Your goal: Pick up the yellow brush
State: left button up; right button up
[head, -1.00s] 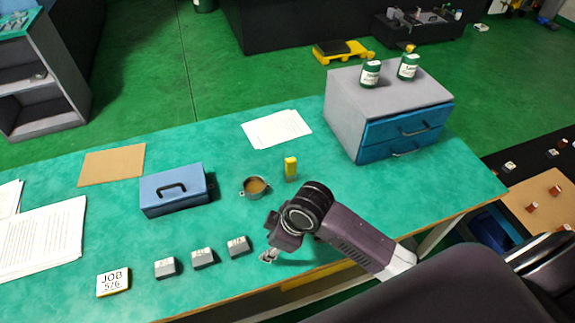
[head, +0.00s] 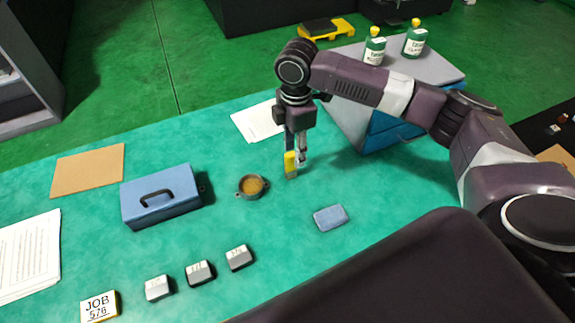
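The yellow brush (head: 290,161) stands upright on the green table, with a yellow upper part and a greyish lower end. My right gripper (head: 297,158) points down right at the brush, its two fingers apart. The brush covers the tip of the left-hand finger, and the other finger hangs just right of the brush. I see no clear grip on it, and whether they touch cannot be told. My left gripper is out of view.
A round cup (head: 252,187) stands close to the left of the brush. A blue box (head: 160,196) with a handle is farther left. A blue-grey pad (head: 330,218) lies in front. A drawer cabinet (head: 380,128) with bottles stands behind my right arm. Several grey blocks lie at the front.

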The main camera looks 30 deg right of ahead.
aim_at(293, 157)
jog(key=shift+w+f+b, duration=0.25)
jog(key=shift+w+f, duration=0.05)
jog(key=shift+f, duration=0.25)
jog(key=shift+w+f+b, duration=0.25)
jog(key=shift+w+f, duration=0.05)
jog(key=shift+f, duration=0.25)
jog(key=shift+s+f, duration=0.4)
jog(key=shift+f, duration=0.2)
jog(key=f, duration=0.2)
jog(key=w+f+p, duration=0.1)
jog(key=f, duration=0.2)
jog(key=shift+a+f, duration=0.15)
jog(key=shift+f, duration=0.15)
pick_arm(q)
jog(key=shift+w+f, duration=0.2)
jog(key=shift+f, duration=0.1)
pick_arm(e)
jog(key=shift+f, duration=0.4)
grip_shut()
